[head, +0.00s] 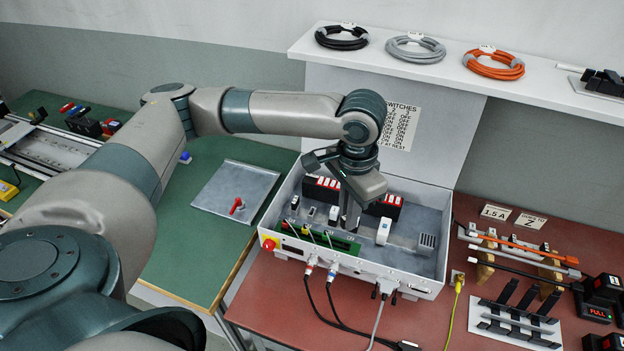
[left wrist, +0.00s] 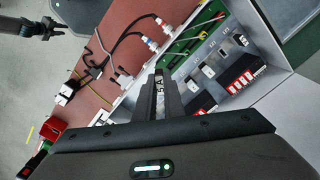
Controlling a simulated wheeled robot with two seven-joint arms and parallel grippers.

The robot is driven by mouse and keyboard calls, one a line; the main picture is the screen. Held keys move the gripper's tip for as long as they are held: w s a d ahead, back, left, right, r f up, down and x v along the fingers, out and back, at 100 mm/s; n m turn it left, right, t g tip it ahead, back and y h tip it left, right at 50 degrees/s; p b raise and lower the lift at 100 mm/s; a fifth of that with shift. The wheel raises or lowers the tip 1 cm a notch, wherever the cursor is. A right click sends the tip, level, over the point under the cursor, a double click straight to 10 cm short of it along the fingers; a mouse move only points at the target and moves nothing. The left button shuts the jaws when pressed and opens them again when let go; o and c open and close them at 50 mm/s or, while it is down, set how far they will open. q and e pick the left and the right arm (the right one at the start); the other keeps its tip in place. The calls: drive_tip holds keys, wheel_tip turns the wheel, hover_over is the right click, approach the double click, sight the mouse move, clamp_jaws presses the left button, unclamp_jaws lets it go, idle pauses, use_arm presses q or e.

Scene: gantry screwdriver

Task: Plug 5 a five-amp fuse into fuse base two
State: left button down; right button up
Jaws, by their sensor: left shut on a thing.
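My left gripper (head: 349,222) reaches down into the open grey control box (head: 262,222), near its middle. In the left wrist view, its fingers (left wrist: 165,98) are shut on a slim piece with light lettering that looks like "5A", the fuse (left wrist: 159,92). The fuse's lower end and any contact with a base are hidden. Black blocks with red-and-white fronts (head: 322,188) stand along the back of the box, and small white-and-dark modules (head: 333,214) stand in front of them. I cannot tell which one is fuse base two.
A green circuit board (head: 318,238) lies along the box's front inside wall. Cables (head: 330,295) hang from the front. A metal plate with a red part (head: 237,206) lies left on the green table. Tools and a black rack (head: 515,318) lie right. A shelf (head: 440,72) overhangs behind.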

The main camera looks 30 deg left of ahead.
use_arm(q)
drive_tip(key=w+a+f+m+p, duration=0.4)
drive_tip(key=a+m, duration=0.3)
drive_tip(key=m, duration=0.7)
drive_tip(key=w+a+f+m+p, duration=0.4)
drive_tip(key=a+m, duration=0.4)
drive_tip(key=m, duration=0.6)
drive_tip(key=w+p, duration=0.1)
drive_tip(key=p, duration=0.1)
drive_tip(key=shift+w+a+p, duration=0.2)
drive_tip(key=shift+w+p, duration=0.05)
drive_tip(key=shift+p, duration=0.05)
drive_tip(key=shift+f, duration=0.15)
wheel_tip(320, 180, down, 4)
drive_tip(key=b, duration=0.4)
drive_tip(key=shift+f, duration=0.25)
drive_tip(key=shift+f+b, duration=0.55)
drive_tip(key=shift+f, duration=0.4)
drive_tip(key=shift+p, duration=0.4)
drive_tip(key=shift+f+b, duration=0.35)
drive_tip(key=shift+f, duration=0.3)
idle(0.9)
